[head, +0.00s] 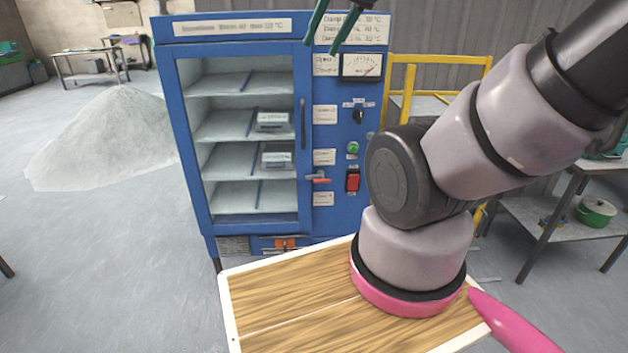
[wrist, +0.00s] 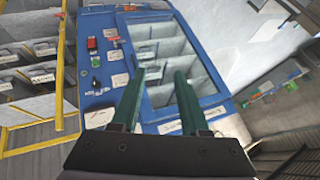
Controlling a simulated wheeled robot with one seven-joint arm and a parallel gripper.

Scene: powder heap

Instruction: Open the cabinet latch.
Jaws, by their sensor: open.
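The blue cabinet (head: 187,150) stands ahead with its glazed door closed. The latch (head: 318,180) has a red handle and sits on the right edge of the door, below the long dark door handle (head: 303,123). It lies roughly level in the head view. In the tilted wrist view the latch (wrist: 115,41) is small, near the red switch. My gripper (head: 321,46) shows its green fingers at the top of the head view, in front of the cabinet's upper part. In the wrist view my gripper (wrist: 160,72) is open and empty, well away from the latch.
A red switch (head: 352,181), a green button (head: 353,147) and a black knob (head: 359,116) sit right of the latch. A wooden board (head: 270,300) lies in front, below my arm. A yellow rail (head: 440,60) stands right; a powder heap (head: 110,135) lies left.

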